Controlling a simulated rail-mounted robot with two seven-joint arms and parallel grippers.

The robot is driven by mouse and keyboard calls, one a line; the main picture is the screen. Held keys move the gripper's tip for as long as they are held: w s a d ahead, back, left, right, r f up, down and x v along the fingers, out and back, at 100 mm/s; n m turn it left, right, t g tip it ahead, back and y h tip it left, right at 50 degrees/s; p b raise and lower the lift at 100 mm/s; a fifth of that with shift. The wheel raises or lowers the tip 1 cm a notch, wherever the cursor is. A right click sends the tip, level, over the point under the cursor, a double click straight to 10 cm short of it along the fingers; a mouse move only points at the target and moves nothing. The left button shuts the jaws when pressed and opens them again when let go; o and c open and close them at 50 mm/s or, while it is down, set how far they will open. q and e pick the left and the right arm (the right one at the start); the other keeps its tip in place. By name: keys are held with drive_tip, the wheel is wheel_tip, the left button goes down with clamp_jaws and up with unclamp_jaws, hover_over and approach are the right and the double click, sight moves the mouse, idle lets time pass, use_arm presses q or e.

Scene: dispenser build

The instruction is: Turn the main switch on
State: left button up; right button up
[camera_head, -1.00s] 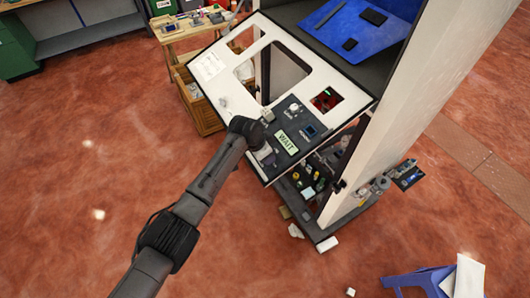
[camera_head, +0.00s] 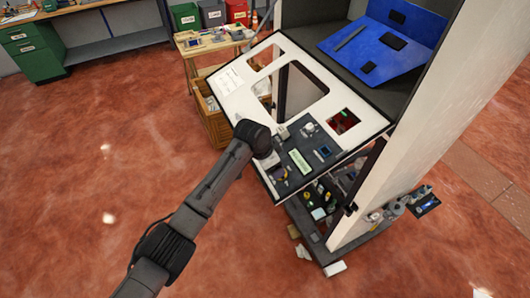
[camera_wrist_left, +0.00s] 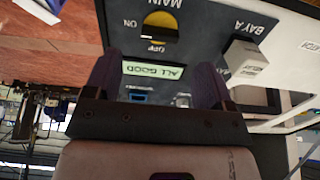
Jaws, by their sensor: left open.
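The main switch (camera_wrist_left: 160,27) shows upside down in the left wrist view as a yellow disc with a dark part, marked MAIN, ON and OFF. Which mark it points to is unclear. It sits on the dark control panel (camera_head: 310,151) of the white cabinet front. My left gripper (camera_wrist_left: 155,80) is open, its two dark fingers apart with nothing between them. The switch appears beyond the fingers; I cannot tell whether they touch it. In the head view my left arm (camera_head: 205,195) reaches the panel's left side and its wrist hides part of that area.
A green display (camera_wrist_left: 153,70) reads ALL GOOD. A pale block (camera_wrist_left: 245,60) by the BAY A label stands beside the main switch. A wooden crate (camera_head: 211,126) stands left of the cabinet. The red floor at left is open.

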use_arm(q)
drive_tip(key=v, duration=0.8)
drive_tip(key=shift+b, duration=0.45)
